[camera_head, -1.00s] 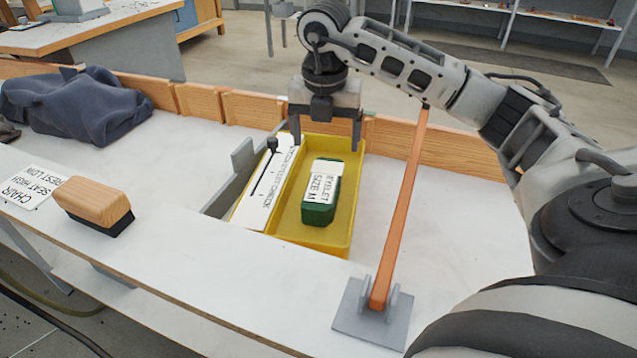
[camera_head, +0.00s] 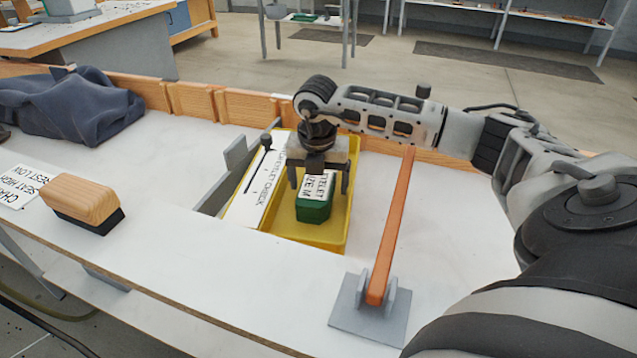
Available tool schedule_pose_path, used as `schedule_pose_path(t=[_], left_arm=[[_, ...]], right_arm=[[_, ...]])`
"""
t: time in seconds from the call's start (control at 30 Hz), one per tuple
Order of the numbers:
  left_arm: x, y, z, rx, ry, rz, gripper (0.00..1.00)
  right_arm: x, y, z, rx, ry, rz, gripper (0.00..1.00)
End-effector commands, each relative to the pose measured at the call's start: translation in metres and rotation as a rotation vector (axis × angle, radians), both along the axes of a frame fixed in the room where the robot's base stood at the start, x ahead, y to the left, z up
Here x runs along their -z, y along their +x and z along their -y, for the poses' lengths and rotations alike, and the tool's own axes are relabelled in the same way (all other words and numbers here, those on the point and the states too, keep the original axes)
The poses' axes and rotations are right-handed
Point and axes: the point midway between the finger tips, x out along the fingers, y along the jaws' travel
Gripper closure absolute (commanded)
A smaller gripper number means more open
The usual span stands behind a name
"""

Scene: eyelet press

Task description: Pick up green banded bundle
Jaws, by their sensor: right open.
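The green banded bundle (camera_head: 314,212) lies in the yellow tray (camera_head: 322,242). A white label reading "EYELET SIZE M" is on its top. My right gripper (camera_head: 319,188) is open, pointing down over the bundle, with one finger to each side of the label as seen here. The gripper body hides the far part of the bundle. I cannot tell whether the fingers touch it. My left gripper is not in view.
A white card with a dark slider (camera_head: 262,190) lies along the tray's left side. An orange bar (camera_head: 391,230) rises from a grey bracket (camera_head: 368,309) on the right. A wooden brush (camera_head: 84,203) and a dark cloth (camera_head: 78,106) lie left. The white bench between is clear.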

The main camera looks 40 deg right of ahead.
Motion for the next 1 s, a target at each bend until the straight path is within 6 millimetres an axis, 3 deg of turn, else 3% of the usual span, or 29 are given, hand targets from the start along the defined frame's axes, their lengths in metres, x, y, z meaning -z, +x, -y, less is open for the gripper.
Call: schedule_pose_path(t=[0.17, 0.37, 0.4, 0.67, 0.77, 1.0], left_arm=[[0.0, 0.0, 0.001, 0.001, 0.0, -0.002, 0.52], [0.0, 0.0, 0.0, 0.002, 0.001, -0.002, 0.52], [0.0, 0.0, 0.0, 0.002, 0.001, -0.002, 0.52], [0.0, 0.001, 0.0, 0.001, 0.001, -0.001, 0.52], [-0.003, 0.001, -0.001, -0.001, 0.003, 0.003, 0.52], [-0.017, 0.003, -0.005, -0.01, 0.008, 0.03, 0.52]], right_arm=[[0.0, 0.0, 0.0, 0.0, 0.0, 0.0, 0.16], [-0.001, 0.0, 0.0, 0.0, 0.001, 0.001, 0.71], [-0.001, 0.0, 0.0, 0.0, 0.001, 0.001, 0.73], [-0.005, 0.001, 0.0, 0.001, 0.0, 0.004, 0.73], [-0.017, 0.001, 0.001, 0.0, -0.001, 0.007, 0.73], [-0.066, 0.002, 0.0, 0.0, 0.0, 0.008, 0.73]])
